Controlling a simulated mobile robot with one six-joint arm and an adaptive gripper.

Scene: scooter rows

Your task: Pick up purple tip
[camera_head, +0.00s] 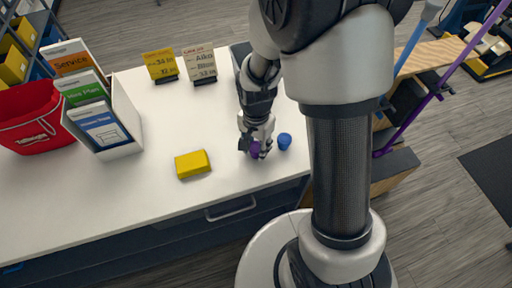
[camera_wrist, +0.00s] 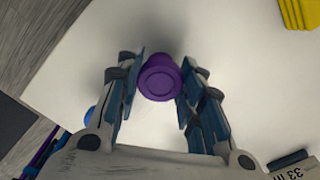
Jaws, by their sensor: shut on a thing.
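The purple tip (camera_wrist: 160,78) is a small round purple piece, seen between the fingers of my gripper (camera_wrist: 160,85) in the wrist view. My gripper (camera_head: 254,148) is shut on it, one finger at each side. In the head view the purple tip (camera_head: 254,150) shows partly behind the fingers, low over the white counter (camera_head: 150,200) near its front edge. I cannot tell whether it touches the counter.
A blue round piece (camera_head: 285,141) stands just right of my gripper. A yellow block (camera_head: 192,164) lies to the left. Two small sign cards (camera_head: 160,65) and a brochure holder (camera_head: 122,120) stand further back. A red bag (camera_head: 35,118) is at far left.

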